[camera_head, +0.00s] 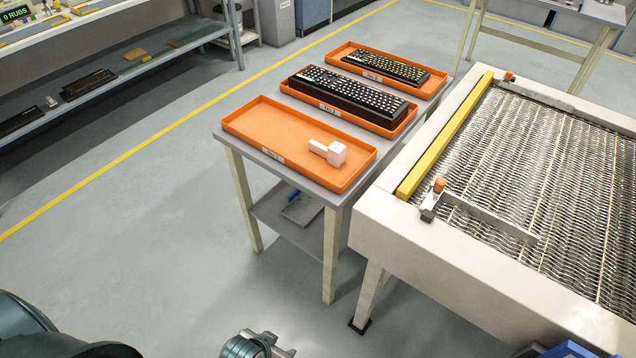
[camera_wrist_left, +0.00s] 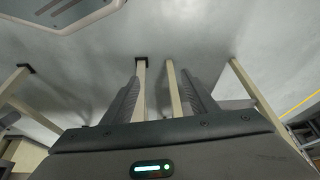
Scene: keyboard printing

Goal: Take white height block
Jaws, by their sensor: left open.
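The white height block (camera_head: 336,154) lies in the nearest orange tray (camera_head: 262,122), toward its right end. It has a narrow arm pointing left and a thicker cube-like end. My left gripper (camera_head: 258,346) shows only partly at the bottom edge of the head view, well below and in front of the tray, away from the block. In the left wrist view, my left gripper (camera_wrist_left: 162,85) has its two dark fingers apart, with nothing between them but the floor and table legs behind. The block is not in the left wrist view. My right gripper is not in view.
Two more orange trays hold dark keyboards (camera_head: 348,95) (camera_head: 385,68) behind the nearest tray on the grey table (camera_head: 232,139). A conveyor (camera_head: 450,205) with a wire-mesh belt stands close on the right. A shelf (camera_head: 125,72) stands far left. The floor left of the table is clear.

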